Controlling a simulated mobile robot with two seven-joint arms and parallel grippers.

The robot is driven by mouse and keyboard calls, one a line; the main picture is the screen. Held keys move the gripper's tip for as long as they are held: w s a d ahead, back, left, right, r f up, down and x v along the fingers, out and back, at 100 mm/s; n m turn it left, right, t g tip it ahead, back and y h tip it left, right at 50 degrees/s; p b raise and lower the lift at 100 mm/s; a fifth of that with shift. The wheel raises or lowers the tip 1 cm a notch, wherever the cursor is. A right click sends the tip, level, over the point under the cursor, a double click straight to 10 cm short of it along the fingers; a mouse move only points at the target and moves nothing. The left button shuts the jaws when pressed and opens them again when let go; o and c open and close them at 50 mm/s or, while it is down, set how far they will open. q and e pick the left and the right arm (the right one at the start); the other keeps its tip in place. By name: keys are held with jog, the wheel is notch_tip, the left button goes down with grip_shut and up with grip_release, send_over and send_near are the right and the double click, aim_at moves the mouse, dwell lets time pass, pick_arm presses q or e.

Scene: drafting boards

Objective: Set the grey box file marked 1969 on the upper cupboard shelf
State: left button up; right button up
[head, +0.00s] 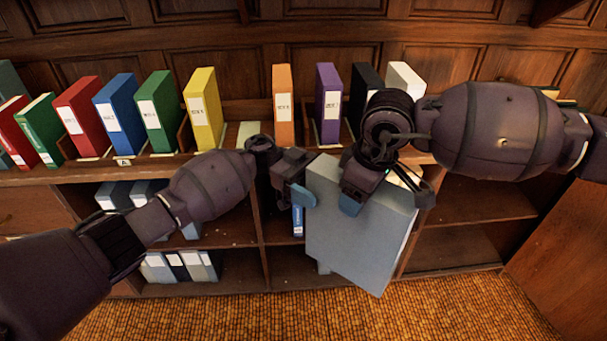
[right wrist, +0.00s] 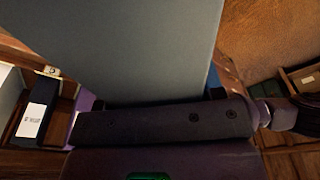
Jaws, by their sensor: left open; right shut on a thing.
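A large grey box file (head: 335,235) hangs tilted in front of the cupboard. My right gripper (head: 388,196) is shut on its upper part. In the right wrist view the file's grey face (right wrist: 130,45) fills the upper middle, against the gripper (right wrist: 155,105). No 1969 marking can be read on it. My left gripper (head: 296,190) is open and empty, close to the file's upper left edge; I cannot tell if they touch. The cupboard's right compartment has a bare upper shelf (head: 475,203) and a bare lower board (head: 455,250).
A row of coloured binders stands on the cupboard top (head: 200,168), among them a purple one (head: 328,100) and a black one (head: 364,90). Grey and dark files (head: 180,266) fill part of the left compartment. A wooden door panel (head: 560,240) stands at the right.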

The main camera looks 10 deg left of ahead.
pick_arm(q)
jog(key=shift+x, duration=1.15)
pick_arm(e)
jog(key=shift+r, duration=0.1)
pick_arm(q)
jog(key=c, duration=1.5)
jog(key=shift+r, duration=0.1)
jog(key=shift+c, duration=1)
pick_arm(e)
jog(key=o, duration=1.6)
jog(key=shift+c, duration=0.2)
